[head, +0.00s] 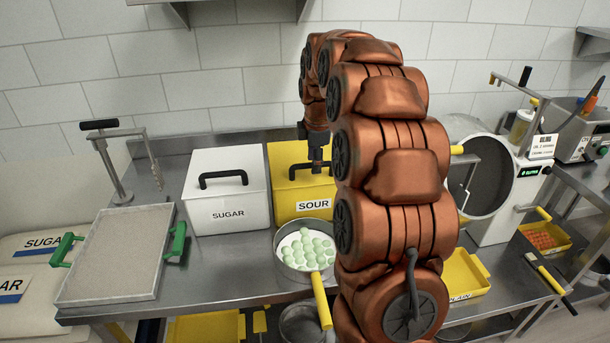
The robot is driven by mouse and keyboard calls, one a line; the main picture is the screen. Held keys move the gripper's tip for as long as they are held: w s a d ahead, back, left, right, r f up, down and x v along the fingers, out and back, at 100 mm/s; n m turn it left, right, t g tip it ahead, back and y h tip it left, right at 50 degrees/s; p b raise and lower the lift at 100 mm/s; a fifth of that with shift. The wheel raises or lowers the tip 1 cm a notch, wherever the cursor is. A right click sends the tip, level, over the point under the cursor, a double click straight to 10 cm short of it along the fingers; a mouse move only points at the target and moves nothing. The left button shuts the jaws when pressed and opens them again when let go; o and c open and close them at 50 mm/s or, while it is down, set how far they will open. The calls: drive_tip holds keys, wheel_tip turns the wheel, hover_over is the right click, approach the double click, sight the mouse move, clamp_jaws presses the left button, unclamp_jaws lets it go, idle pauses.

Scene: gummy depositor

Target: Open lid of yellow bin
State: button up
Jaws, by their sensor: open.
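The yellow bin (287,207), labelled SOUR, stands on the metal counter against the tiled wall. Its yellow lid (284,158) appears closed, and part of its black handle (297,170) shows on top. My copper-coloured arm covers the bin's right side. My gripper (317,169) is small and dark in this view and points down over the lid at the handle. It is open. I cannot tell whether its fingers touch the handle or straddle it.
A white SUGAR bin (228,209) stands close on the left. A pan (284,260) of pale green gummies sits in front, its yellow handle (322,302) towards me. A powder-filled tray (115,256) with green handles lies at left. A drum machine (488,178) stands at right.

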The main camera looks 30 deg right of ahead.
drive_tip(key=shift+r, duration=0.1)
drive_tip(key=shift+s+r+b, duration=0.7)
drive_tip(key=shift+r+b, duration=0.45)
drive_tip(key=shift+r, duration=2.5)
drive_tip(key=s+a+f+m+b, duration=0.1)
drive_tip(key=s+a+f+m, duration=0.2)
drive_tip(key=s+a, duration=0.4)
drive_tip(key=a, duration=0.4)
drive_tip(key=shift+s+f+g+y, duration=0.2)
drive_tip(key=shift+s+g+y, duration=0.1)
drive_tip(key=shift+g, duration=0.1)
drive_tip(key=shift+a, duration=0.1)
